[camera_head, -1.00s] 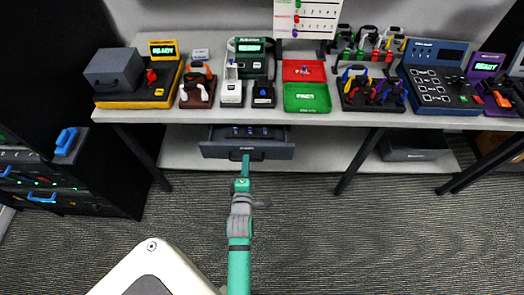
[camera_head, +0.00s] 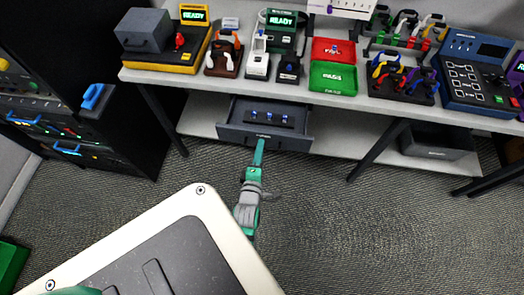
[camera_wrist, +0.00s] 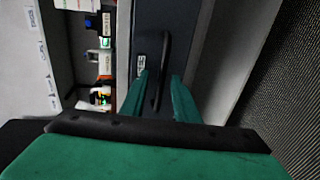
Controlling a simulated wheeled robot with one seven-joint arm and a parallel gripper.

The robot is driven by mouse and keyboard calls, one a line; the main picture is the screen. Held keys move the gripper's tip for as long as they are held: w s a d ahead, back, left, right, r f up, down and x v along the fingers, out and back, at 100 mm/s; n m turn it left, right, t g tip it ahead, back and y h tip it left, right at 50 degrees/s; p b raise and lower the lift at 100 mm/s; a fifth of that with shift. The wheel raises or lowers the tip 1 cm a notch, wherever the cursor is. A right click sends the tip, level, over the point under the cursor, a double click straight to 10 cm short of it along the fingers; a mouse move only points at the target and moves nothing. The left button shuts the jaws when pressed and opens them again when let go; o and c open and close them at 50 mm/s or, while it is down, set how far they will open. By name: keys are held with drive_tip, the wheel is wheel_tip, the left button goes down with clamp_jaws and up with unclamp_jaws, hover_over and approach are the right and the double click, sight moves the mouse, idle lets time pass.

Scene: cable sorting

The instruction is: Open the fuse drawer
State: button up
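The dark grey fuse drawer (camera_head: 233,117) hangs below the workbench in the head view and stands pulled out, with a dark holder of several small blue-lit pieces (camera_head: 270,116) showing inside. My gripper (camera_head: 261,146) is at the middle of the drawer's front. In the wrist view, the dark bar handle (camera_wrist: 164,68) of the drawer front lies between the two green fingers of my gripper (camera_wrist: 161,78). The fingers look apart, with a gap beside the bar. Contact with the handle cannot be told.
The workbench (camera_head: 211,83) above carries several devices, a red tray (camera_head: 333,49) and a green tray (camera_head: 333,78). A black cabinet with blue handles (camera_head: 97,98) stands at the left. A dark bin (camera_head: 437,143) sits on the lower shelf. The carpet in front is open.

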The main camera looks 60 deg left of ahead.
drive_tip(key=shift+d, duration=0.1)
drive_tip(key=v, duration=1)
drive_tip(key=shift+s+d, duration=0.25)
idle(0.5)
drive_tip(key=s+d+r+m+t+h, duration=0.1)
drive_tip(key=s+d+r+m+h, duration=0.1)
drive_tip(key=d+m, duration=0.7)
drive_tip(key=s+d+r+m+t+h, duration=0.2)
drive_tip(key=d+m+h, duration=0.3)
drive_tip(key=d+m, duration=0.4)
drive_tip(key=s+d+r+m+t+h, duration=0.1)
drive_tip(key=d+r+m+h, duration=0.2)
drive_tip(key=d+m, duration=0.6)
drive_tip(key=d+h, duration=0.1)
drive_tip(key=d, duration=0.2)
drive_tip(key=shift+s+r+t, duration=0.3)
drive_tip(key=shift+s+r, duration=0.1)
